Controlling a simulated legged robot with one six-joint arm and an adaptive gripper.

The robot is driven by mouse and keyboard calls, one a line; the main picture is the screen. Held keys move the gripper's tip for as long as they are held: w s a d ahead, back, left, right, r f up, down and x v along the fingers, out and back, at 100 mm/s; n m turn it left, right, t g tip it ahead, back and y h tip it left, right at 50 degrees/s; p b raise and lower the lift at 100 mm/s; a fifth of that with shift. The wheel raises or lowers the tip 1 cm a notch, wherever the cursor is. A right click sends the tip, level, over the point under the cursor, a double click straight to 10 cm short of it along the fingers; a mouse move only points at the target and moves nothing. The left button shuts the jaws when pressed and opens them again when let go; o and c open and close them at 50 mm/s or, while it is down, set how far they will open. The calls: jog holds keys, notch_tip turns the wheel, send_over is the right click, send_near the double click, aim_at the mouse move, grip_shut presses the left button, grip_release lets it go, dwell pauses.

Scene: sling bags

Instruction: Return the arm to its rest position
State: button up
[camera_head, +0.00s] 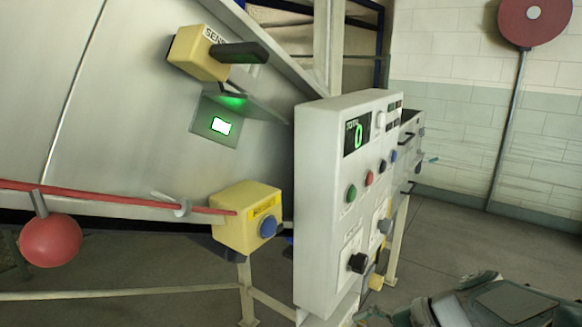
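A grey-green and pale machine part shows at the lower right corner, cut off by the frame edge. I cannot tell whether it is part of my arm. I cannot make out my gripper or its fingertips in this view. No held object shows.
A white control panel (325,200) with a green display and coloured buttons stands at the centre. Left of it are a yellow box with a blue button (240,232), a yellow switch with a black handle (198,55), and a red ball (51,240) under a red cord. Grey floor (450,235) is open at right.

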jog(key=s+d+r+n+t+h, duration=0.1)
jog(key=s+d+n+t+h, duration=0.1)
jog(key=s+n+h, duration=0.6)
jog(key=shift+s+r+n+t+h, duration=0.25)
jog(key=shift+s+n+t+h, duration=0.2)
jog(key=shift+s+h, duration=0.65)
